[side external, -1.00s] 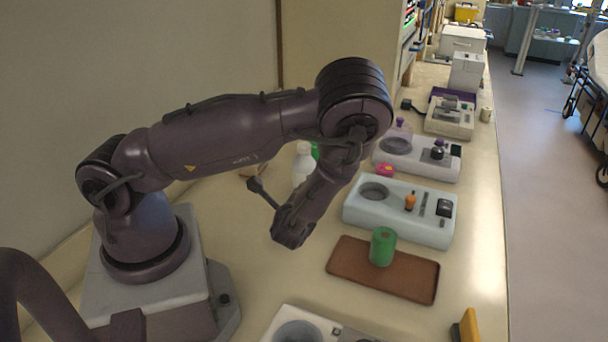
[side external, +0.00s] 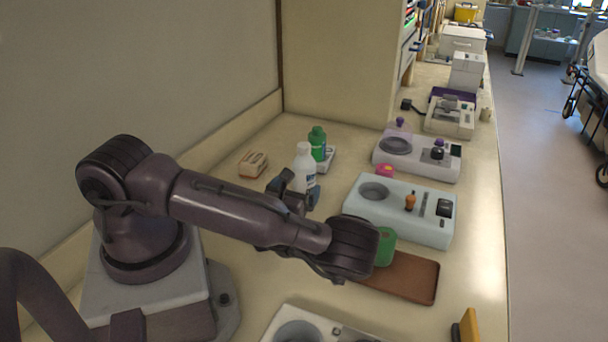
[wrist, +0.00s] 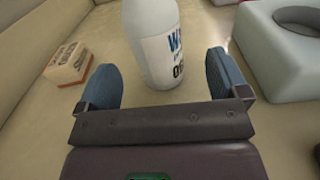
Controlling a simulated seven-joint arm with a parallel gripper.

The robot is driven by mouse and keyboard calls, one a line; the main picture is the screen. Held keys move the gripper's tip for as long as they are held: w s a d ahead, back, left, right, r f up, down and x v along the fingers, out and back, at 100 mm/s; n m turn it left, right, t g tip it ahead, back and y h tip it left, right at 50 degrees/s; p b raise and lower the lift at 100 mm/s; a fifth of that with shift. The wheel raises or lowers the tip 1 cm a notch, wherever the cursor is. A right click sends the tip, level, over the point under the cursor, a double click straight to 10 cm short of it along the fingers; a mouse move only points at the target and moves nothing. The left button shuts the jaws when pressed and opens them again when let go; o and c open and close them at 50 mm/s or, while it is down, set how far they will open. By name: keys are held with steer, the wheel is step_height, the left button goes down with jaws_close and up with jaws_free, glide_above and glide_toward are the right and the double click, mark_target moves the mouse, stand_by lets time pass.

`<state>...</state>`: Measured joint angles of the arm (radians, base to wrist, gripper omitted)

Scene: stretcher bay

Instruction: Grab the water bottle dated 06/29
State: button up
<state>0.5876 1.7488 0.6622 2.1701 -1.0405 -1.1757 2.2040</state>
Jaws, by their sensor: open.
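A white bottle (side external: 304,157) stands upright on the counter. In the wrist view, the white bottle (wrist: 158,45) shows a white label with blue lettering starting with W and dark characters starting with 0 below; the full date cannot be read. A green bottle (side external: 317,140) with a pale label stands just behind it. My gripper (side external: 300,187) is low in front of the white bottle, open. In the wrist view, my gripper's (wrist: 163,82) blue fingers are apart on either side of the bottle's lower part, with gaps showing; the bottle's top is out of frame.
A small box (side external: 253,164) lies left of the bottles. Right of them are a pale blue device (side external: 400,226), a grey device (side external: 417,166) and a pink-topped item (side external: 385,170). A green cylinder (side external: 386,245) stands at a brown tray (side external: 415,280), partly behind my arm.

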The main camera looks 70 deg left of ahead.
mark_target(305, 176)
steer(key=x, duration=0.6)
steer(key=shift+a+f, duration=0.25)
steer(key=shift+a, duration=0.15)
